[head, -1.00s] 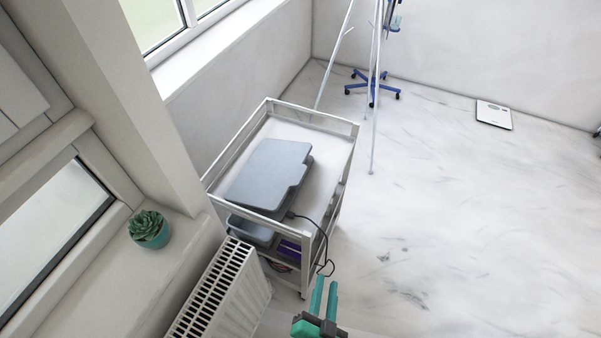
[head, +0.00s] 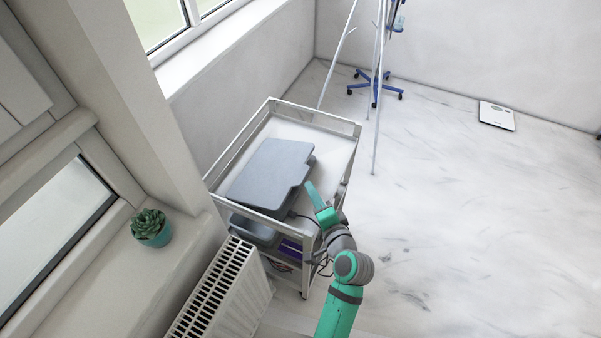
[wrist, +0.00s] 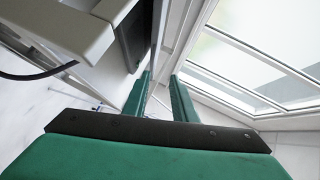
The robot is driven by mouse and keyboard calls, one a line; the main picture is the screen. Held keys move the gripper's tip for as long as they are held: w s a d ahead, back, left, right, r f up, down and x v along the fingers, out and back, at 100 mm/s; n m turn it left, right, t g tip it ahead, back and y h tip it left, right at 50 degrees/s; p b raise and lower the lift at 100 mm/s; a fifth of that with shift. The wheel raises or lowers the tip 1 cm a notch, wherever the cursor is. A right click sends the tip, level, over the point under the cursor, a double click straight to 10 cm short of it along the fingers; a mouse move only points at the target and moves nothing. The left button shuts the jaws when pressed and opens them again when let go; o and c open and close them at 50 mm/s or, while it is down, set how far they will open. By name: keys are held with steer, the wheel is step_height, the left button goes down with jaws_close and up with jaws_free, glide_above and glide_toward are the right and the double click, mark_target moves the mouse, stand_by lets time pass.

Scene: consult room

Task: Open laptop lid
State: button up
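The laptop (head: 270,172) is a blue-grey slab on the top shelf of a white cart. Its lid lies low over the base, and a darker lower layer shows along the right edge. My gripper (head: 310,186) is just beside the laptop's right edge; contact cannot be told. In the wrist view my gripper (wrist: 162,85) shows two green fingers apart with nothing between them.
The cart (head: 340,127) has raised rails around its top and a lower shelf holding things. A radiator (head: 215,290) and a sill with a potted plant (head: 151,228) are at the left. A wheeled stand (head: 376,88) is behind.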

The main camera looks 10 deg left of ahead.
mark_target(302, 176)
steer(key=x, duration=0.9)
steer(key=shift+w, duration=0.25)
steer(key=shift+w+a+f, duration=0.2)
steer(key=shift+w+a, duration=0.15)
steer(key=shift+a, duration=0.1)
steer(key=shift+d, duration=0.1)
jaws_close()
stand_by(0.6)
jaws_free()
